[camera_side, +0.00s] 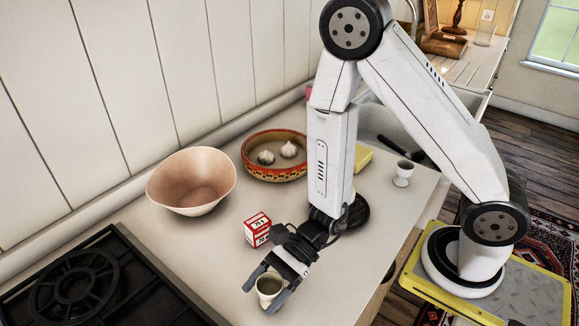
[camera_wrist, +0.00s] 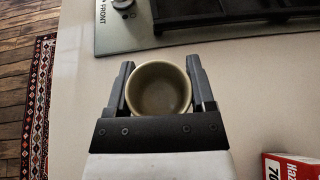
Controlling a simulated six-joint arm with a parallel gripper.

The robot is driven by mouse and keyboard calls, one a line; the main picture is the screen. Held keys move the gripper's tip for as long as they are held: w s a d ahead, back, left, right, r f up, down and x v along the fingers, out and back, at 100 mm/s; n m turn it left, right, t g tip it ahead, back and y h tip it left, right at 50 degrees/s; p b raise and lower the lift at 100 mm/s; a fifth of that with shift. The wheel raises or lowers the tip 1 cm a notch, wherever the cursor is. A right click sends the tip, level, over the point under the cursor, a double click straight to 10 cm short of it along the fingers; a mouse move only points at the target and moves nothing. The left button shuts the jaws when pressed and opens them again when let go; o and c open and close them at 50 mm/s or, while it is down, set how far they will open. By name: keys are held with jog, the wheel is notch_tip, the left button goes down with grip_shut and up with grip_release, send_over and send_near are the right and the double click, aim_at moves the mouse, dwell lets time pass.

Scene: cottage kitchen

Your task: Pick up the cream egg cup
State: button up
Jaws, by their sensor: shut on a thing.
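The cream egg cup (camera_side: 268,287) is at the front of the worktop in the side view, between the fingers of my gripper (camera_side: 268,288). In the wrist view the egg cup (camera_wrist: 158,68) shows its round rim and hollow inside from above, and looks empty. My gripper (camera_wrist: 160,88) is shut on it, with one dark finger on each side. The cup looks upright. Its base is hidden, so I cannot tell whether it touches the worktop.
A red and white box (camera_side: 257,229) stands close behind my gripper. A pinkish bowl (camera_side: 192,182) and a patterned dish (camera_side: 268,170) with garlic are farther back. A white egg cup (camera_side: 403,172) stands right. The black hob (camera_side: 95,285) is at left.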

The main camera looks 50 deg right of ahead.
notch_tip(320, 180, up, 9)
jog(key=shift+r, duration=0.15)
dwell(0.7)
dwell(0.6)
